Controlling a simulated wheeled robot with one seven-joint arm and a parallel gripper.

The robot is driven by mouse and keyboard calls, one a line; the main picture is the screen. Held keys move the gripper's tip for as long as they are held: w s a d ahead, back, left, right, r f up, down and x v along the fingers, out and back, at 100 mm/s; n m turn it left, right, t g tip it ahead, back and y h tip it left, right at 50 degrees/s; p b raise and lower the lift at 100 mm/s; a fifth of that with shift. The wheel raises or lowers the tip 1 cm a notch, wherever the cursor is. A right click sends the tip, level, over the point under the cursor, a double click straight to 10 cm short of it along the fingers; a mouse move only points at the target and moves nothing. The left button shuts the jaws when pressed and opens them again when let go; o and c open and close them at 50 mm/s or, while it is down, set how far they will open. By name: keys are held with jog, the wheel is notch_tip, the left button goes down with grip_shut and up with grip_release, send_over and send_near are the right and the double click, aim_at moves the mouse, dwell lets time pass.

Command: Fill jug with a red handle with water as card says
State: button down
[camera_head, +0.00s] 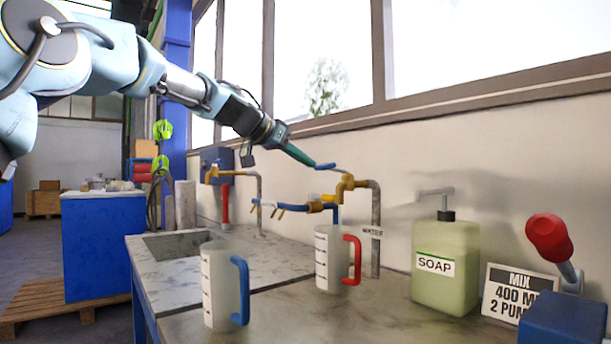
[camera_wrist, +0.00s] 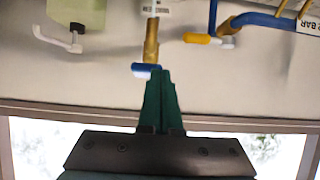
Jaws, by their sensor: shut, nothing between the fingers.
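The jug with the red handle (camera_head: 330,262) stands upright on the counter below a brass tap (camera_head: 345,187) labelled WATER. I cannot tell whether there is water in it. The tap's blue lever (camera_head: 325,166) also shows in the wrist view (camera_wrist: 145,70). My gripper (camera_head: 312,164) is shut and empty, its green fingertips (camera_wrist: 160,72) right beside the lever; I cannot tell whether they touch it. The card (camera_head: 505,292) at the right reads MIX, 400 M and 2 PUM, its right part hidden.
A jug with a blue handle (camera_head: 220,290) stands at the front left. A green soap pump bottle (camera_head: 440,285) stands right of the red-handled jug. A red knob (camera_head: 549,238) rises by a blue box (camera_head: 562,320). A sink (camera_head: 178,245) and a second tap (camera_head: 238,173) lie left.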

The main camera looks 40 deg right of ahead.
jog(key=f+h+b, duration=0.1)
jog(key=f+b, duration=0.1)
jog(key=b, duration=0.6)
jog(key=shift+a+f+h, duration=0.2)
jog(key=shift+h, duration=0.2)
jog(key=shift+r, duration=0.15)
dwell(6.7)
